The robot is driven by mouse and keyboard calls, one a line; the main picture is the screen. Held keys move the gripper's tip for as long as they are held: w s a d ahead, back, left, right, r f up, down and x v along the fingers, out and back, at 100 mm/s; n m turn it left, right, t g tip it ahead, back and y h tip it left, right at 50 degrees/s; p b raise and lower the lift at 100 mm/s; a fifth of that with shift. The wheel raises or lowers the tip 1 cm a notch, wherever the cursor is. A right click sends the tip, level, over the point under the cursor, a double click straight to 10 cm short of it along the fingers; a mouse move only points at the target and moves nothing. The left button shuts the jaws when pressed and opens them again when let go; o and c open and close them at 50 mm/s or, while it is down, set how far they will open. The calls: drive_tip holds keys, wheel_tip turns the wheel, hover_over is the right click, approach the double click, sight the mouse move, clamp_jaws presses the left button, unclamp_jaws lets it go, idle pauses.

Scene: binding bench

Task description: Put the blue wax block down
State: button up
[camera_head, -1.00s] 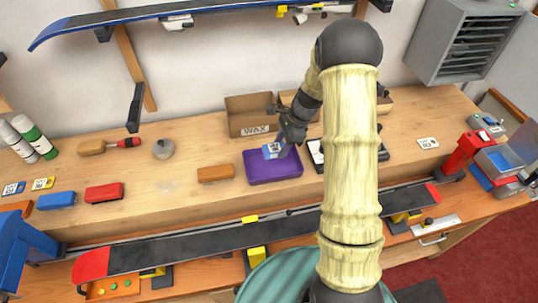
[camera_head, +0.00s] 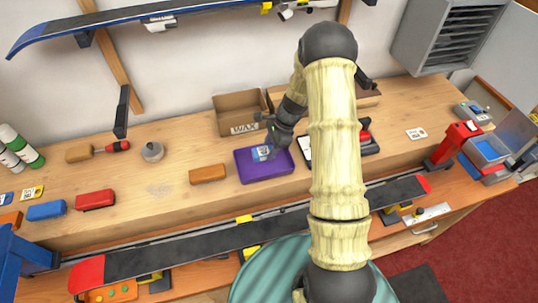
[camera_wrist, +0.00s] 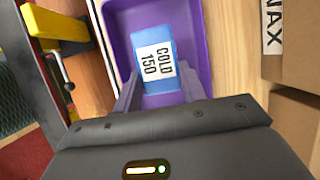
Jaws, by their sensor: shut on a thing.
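The blue wax block (camera_wrist: 153,40) has a white label reading "COLD 150". It shows small in the head view (camera_head: 262,153). My gripper (camera_wrist: 158,92) is shut on it, with one finger on each side of its near end. The block is over the inside of the purple tray (camera_wrist: 193,15). In the head view the purple tray (camera_head: 264,172) lies on the bench, and my gripper (camera_head: 270,147) reaches down into it from above. I cannot tell whether the block touches the tray's floor.
A cardboard box marked WAX (camera_head: 240,113) stands just behind the tray. An orange-brown block (camera_head: 208,174) lies left of it, with a red block (camera_head: 95,199) and another blue block (camera_head: 46,210) farther left. A ski (camera_head: 250,231) runs along the front.

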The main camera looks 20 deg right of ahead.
sight(270, 163)
drive_tip(key=shift+f, duration=0.35)
drive_tip(key=shift+f+p, duration=0.7)
drive_tip(key=shift+f, duration=1.35)
drive_tip(key=shift+f, duration=0.2)
drive_tip(key=o, duration=1)
drive_tip(key=shift+r, duration=0.2)
